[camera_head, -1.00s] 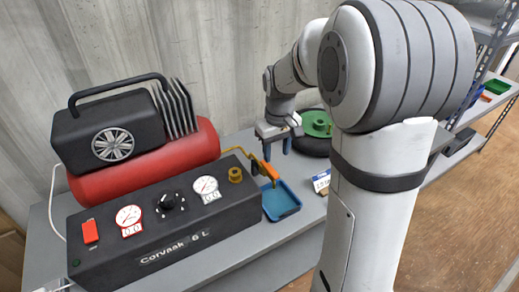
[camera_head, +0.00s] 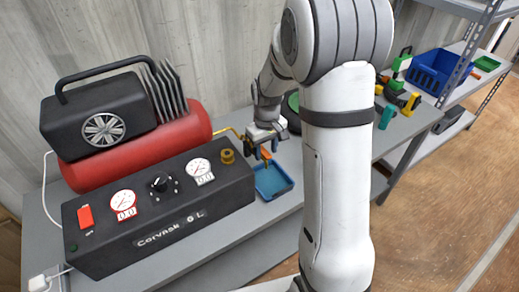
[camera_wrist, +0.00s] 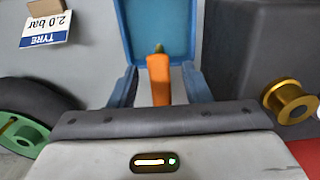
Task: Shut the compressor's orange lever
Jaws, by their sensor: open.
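The compressor (camera_head: 160,215) is a black box with gauges, a red tank and a black motor, at the left of the bench. Its orange lever (camera_wrist: 159,80) shows upright in the wrist view, between my two blue-grey fingertips, with a gap on each side. In the head view the lever (camera_head: 265,155) is small and partly covered by my gripper (camera_head: 262,146). My gripper is open around the lever and holds nothing. It also shows in the wrist view (camera_wrist: 160,84). Whether a finger touches the lever is not clear.
A brass fitting (camera_wrist: 288,101) is at the right in the wrist view. A black wheel with a green hub (camera_wrist: 22,135) and a tyre label (camera_wrist: 45,29) are at the left there. A blue crate (camera_head: 438,72) stands farther right.

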